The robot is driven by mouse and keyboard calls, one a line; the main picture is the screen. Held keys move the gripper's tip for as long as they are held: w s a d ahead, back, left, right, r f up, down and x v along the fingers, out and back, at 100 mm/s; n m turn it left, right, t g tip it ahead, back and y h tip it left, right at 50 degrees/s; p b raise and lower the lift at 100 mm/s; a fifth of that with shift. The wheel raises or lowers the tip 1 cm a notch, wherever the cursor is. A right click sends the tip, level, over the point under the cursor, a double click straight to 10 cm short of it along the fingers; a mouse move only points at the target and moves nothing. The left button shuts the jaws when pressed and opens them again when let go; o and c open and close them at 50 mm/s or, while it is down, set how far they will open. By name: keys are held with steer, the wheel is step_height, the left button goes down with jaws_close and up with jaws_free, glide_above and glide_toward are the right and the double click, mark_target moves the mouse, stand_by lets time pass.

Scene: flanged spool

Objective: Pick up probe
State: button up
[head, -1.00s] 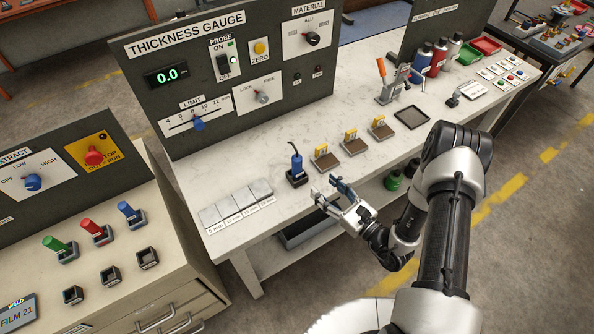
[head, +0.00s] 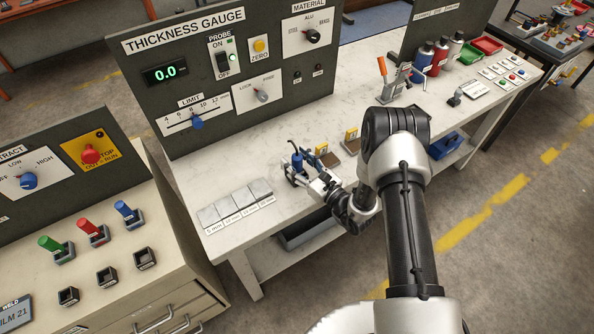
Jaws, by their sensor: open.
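The probe (head: 297,161) is a small blue handle with a dark cable at its top. It stands upright in a dark holder on the bench, in front of the thickness gauge panel (head: 215,112). My gripper (head: 298,171) is at the probe with its jaws open. Its fingers appear to lie on either side of the blue body, but whether they touch it is too small to tell. The gripper hides most of the holder and the lower part of the probe.
Several grey thickness plates (head: 234,203) lie left of the probe. Yellow blocks on brown pads (head: 351,142) stand close by on the right. A lever clamp with an orange handle (head: 383,68) and bottles (head: 424,56) stand further right. My arm covers part of the bench.

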steer(key=c, duration=1.1)
steer(key=shift+c, duration=0.2)
steer(key=shift+r, duration=0.1)
step_height(320, 180, up, 20)
steer(key=p, duration=0.4)
